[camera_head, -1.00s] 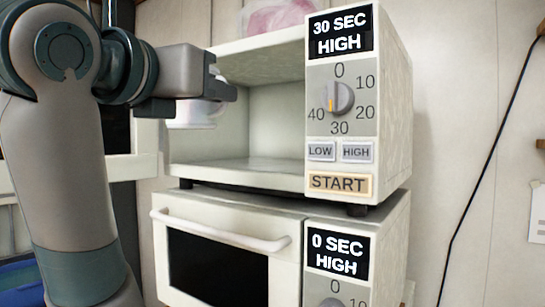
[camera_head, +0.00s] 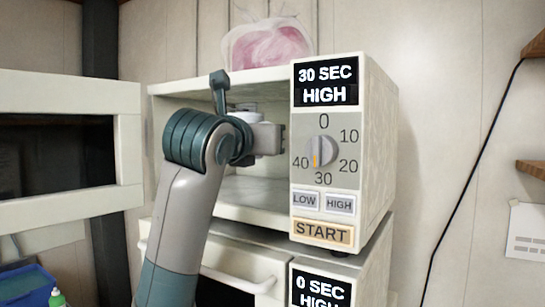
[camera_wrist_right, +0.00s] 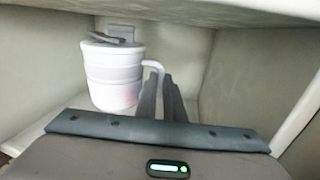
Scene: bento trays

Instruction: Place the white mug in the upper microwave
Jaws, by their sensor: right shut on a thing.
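The white mug (camera_wrist_right: 113,78) is upright inside the upper microwave in the right wrist view. My right gripper (camera_wrist_right: 163,98) is shut on its handle, at the mug's right side. A grey piece shows over the mug's top. The gap between mug and microwave floor cannot be judged. In the head view the upper microwave (camera_head: 376,150) is open at the front. My right arm reaches up from below into its cavity, with the gripper (camera_head: 268,138) inside, and mostly hides the mug. My left gripper is not in view.
The open microwave door (camera_head: 132,170) stands out at the left. The control panel (camera_head: 325,180) reads 30 SEC HIGH. A lower microwave (camera_head: 262,268) with a bar handle stands beneath. A pink bundle (camera_head: 268,45) lies on top. The cavity ceiling is close above the mug.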

